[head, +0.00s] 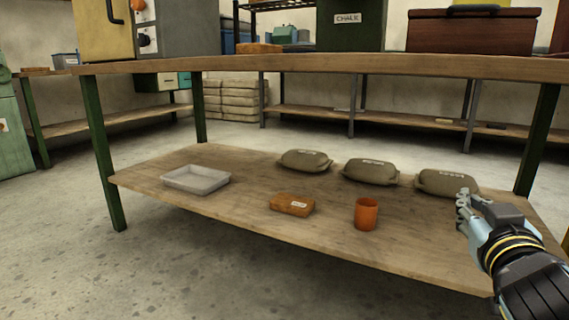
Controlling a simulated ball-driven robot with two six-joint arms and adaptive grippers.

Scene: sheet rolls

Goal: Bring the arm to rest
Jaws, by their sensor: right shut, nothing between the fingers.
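My right gripper (463,208) reaches in from the right edge, over the right end of the bench's lower shelf (250,217). It is shut and holds nothing. It shows in front of the rightmost of three olive bags (447,183); I cannot tell whether it touches the bag. My left gripper is not in view.
On the lower shelf are a grey tray (196,179), a brown labelled block (293,204), an orange cup (366,213) and two more bags (305,160). The bench top (330,66) runs above, on green legs (104,152). The floor (190,275) in front is clear.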

